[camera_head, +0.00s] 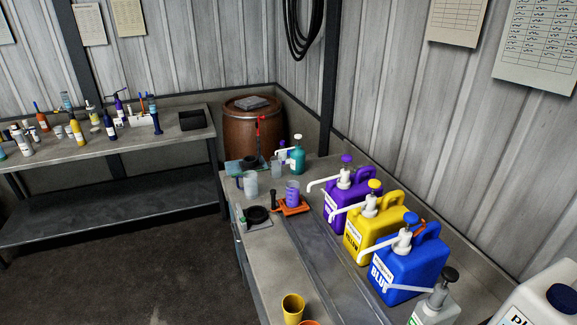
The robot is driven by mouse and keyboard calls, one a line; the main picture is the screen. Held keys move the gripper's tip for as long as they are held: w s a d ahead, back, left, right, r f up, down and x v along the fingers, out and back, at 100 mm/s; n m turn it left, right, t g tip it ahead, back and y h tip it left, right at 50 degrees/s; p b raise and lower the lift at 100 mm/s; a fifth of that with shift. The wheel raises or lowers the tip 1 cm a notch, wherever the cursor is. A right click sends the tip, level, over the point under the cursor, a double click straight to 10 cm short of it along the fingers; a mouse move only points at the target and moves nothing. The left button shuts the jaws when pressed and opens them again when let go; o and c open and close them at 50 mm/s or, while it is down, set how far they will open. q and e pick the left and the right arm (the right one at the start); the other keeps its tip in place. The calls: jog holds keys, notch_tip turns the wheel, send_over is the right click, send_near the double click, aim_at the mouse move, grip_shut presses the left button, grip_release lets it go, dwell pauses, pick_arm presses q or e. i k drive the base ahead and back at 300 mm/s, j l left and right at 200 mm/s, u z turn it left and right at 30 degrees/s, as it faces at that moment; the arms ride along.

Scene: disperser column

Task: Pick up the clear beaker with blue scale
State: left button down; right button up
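A translucent greyish beaker (250,184) stands upright on the bench at the left edge of its back part. A second greyish cup (276,167) stands a little behind it to the right. Both are too small here for me to make out a blue scale. A beaker with purple colour (292,192) stands on an orange tray or scale (295,209) to the right. Neither of my grippers shows in the head view.
Large purple (341,208), yellow (366,236) and blue (405,272) pump jugs line the bench's right side. A black round dish (257,215) lies in front of the beaker. A yellow cup (292,309) stands at the near edge. Open floor (130,270) lies left.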

aim_at(292, 195)
jog(key=j+z, duration=0.15)
jog(key=z, duration=0.3)
jog(key=j+z, duration=0.1)
jog(key=z, duration=0.4)
jog(key=k+j+z, duration=0.1)
jog(key=z, duration=0.35)
jog(key=j+z, duration=0.1)
jog(key=z, duration=0.35)
jog(key=k+z, duration=0.1)
jog(key=z, duration=0.4)
jog(key=k+z, duration=0.1)
jog(key=z, duration=0.35)
jog(key=k+z, duration=0.1)
jog(key=z, duration=0.4)
jog(key=u, duration=3)
jog(key=i+j, duration=0.25)
jog(key=i, duration=0.25)
jog(key=i+j+u, duration=0.15)
jog(key=i, duration=0.35)
jog(key=i+j, duration=0.25)
jog(key=i, duration=0.3)
jog(key=i+j+u, duration=0.1)
jog(key=i, duration=0.4)
